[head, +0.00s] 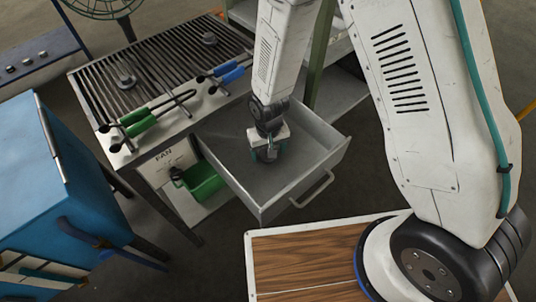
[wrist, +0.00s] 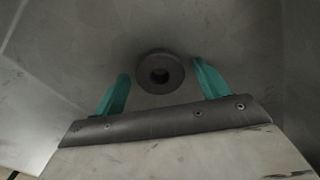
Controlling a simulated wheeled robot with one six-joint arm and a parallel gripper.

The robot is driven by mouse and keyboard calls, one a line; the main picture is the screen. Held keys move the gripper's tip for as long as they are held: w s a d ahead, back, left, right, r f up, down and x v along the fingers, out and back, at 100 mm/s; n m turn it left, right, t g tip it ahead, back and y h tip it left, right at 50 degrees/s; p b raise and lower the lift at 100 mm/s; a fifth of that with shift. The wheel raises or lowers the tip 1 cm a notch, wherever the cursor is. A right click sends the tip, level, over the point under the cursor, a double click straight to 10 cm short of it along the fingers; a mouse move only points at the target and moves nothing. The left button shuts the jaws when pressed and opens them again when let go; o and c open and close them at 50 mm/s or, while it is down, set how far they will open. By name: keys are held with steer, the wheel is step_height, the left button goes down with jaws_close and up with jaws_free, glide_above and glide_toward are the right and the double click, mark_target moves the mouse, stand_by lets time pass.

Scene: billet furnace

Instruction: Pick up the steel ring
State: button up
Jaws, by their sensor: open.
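The steel ring (wrist: 160,88) is a dark grey, thick ring with a round hole. In the wrist view it lies on the bare grey floor of the open drawer (head: 229,162). My gripper (wrist: 160,86) is open, with its two teal fingers spread left and right of the ring and the ring showing between them. I cannot tell how high the fingertips are above the drawer floor. In the head view my gripper (head: 266,154) reaches down into the drawer and hides the ring.
The drawer's front wall and handle (head: 312,190) stand toward the lower right. A slatted bench (head: 160,75) with green-handled tongs (head: 145,123) and blue-handled tongs (head: 228,75) is behind at left. A green bin (head: 203,181) hangs below it. A blue cabinet (head: 50,180) stands at left.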

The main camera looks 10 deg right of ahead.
steer(key=c, duration=1.3)
steer(key=shift+r, duration=0.1)
